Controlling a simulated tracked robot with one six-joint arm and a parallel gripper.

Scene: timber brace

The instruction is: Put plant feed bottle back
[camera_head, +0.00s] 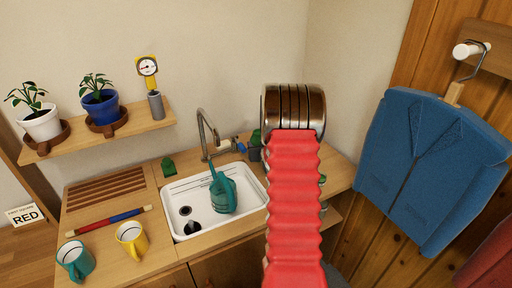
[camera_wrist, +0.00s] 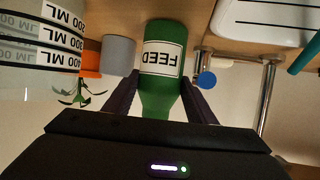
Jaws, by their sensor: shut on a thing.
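In the wrist view, which looks upside down, my gripper (camera_wrist: 162,88) is closed around a green bottle (camera_wrist: 160,95) with a white FEED label. One dark finger lies on each side of it. The bottle's base is toward the wooden counter (camera_wrist: 180,10); I cannot tell whether it touches. In the head view my red arm and its metal end hide the gripper. A bit of green (camera_head: 256,137) shows left of the arm; I cannot tell whether it is the bottle.
A grey cup (camera_wrist: 118,54) and a clear measuring jug (camera_wrist: 45,45) stand beside the bottle. The tap (camera_head: 204,135) and white sink (camera_head: 178,190), with a teal watering can (camera_head: 222,192) in it, are left of my arm. A shelf (camera_head: 70,141) holds potted plants. A blue jacket (camera_head: 430,165) hangs right.

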